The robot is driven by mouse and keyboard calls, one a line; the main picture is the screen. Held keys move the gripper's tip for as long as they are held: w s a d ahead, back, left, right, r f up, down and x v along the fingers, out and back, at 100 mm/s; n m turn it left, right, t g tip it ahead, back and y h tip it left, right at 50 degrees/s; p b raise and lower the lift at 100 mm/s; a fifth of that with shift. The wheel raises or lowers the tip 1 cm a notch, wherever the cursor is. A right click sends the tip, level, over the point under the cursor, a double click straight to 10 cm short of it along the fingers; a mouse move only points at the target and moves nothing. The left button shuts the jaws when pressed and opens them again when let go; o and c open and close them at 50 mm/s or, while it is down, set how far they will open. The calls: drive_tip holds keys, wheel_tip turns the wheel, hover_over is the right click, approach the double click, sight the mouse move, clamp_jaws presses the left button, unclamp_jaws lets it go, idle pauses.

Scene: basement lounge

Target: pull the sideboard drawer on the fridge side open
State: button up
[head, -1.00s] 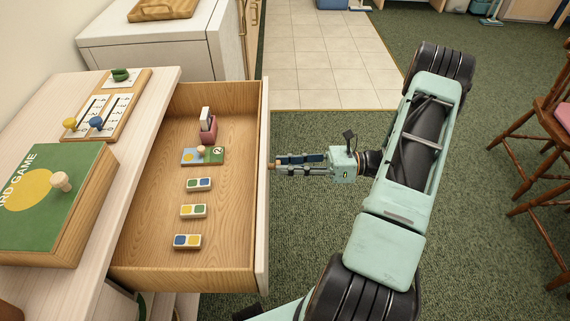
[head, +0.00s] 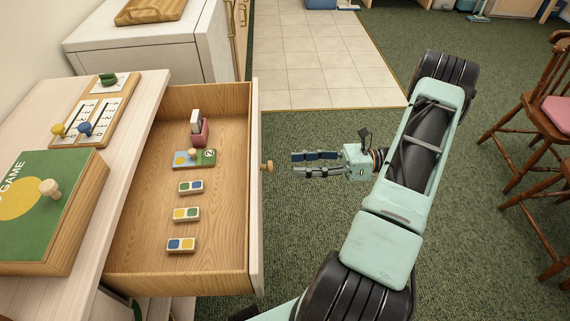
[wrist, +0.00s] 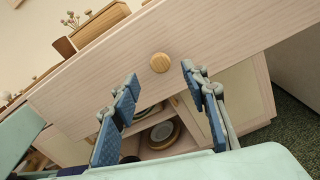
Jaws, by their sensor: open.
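The sideboard drawer (head: 215,220) stands pulled well out from the pale wood sideboard (head: 134,120). Its inside shows a row of domino-like tiles, a small picture card and a reddish holder. The round wooden knob (head: 267,166) sits on the drawer's outer front; it also shows in the wrist view (wrist: 160,62). My gripper (head: 294,164) is open and empty, just right of the knob and apart from it. In the wrist view, my gripper's fingers (wrist: 160,85) are spread, with the knob beyond them and between their lines.
A green board game box (head: 50,210) and a scoring board (head: 90,120) lie on the sideboard top. A white fridge-like appliance (head: 150,55) stands behind it. Wooden chairs (head: 540,130) are at the right. Green carpet lies clear around my gripper.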

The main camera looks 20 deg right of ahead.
drive_tip(key=v, duration=0.5)
drive_tip(key=shift+s+d, duration=0.1)
drive_tip(key=shift+d, duration=0.25)
